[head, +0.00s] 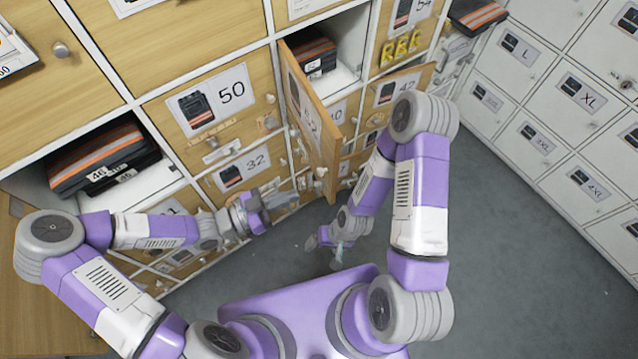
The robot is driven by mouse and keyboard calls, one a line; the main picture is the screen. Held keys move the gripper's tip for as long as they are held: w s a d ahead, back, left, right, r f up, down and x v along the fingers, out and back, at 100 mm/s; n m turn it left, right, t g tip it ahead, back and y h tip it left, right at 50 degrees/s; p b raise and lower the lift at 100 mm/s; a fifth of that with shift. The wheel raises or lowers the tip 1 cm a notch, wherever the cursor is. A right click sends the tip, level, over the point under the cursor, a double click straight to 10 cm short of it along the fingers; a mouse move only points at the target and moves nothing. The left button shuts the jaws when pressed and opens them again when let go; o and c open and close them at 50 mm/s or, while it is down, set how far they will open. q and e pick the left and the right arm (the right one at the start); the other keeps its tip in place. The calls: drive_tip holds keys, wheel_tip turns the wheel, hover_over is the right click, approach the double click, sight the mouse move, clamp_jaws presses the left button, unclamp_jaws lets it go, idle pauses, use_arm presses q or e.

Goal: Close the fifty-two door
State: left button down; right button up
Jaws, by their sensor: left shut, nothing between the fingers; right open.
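The fifty-two door (306,105) stands wide open, sticking out from the cabinet front toward me. The number on its label is seen at a steep slant and is hard to read. Its open compartment (345,78) holds folded dark garments with orange stripes (310,55). My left gripper (284,200) is shut and empty, in front of the lower doors, left of and below the door's free edge, apart from it as far as I can tell. My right gripper (337,258) is open and empty, low over the floor, below and right of the door.
The door marked 42 (396,88), right of the open door, looks ajar. An open compartment at left holds striped garments (100,160). Doors 50 (212,98) and 32 (242,170) look shut. White lockers (560,95) line the right side. Grey floor (500,250) is clear.

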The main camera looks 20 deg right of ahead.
sight(331, 180)
use_arm(q)
drive_tip(key=d, duration=0.2)
drive_tip(key=w+d, duration=0.1)
drive_tip(key=d, duration=0.5)
drive_tip(key=shift+w+d+b, duration=0.15)
drive_tip(key=shift+b, duration=0.15)
drive_tip(key=shift+d, duration=0.15)
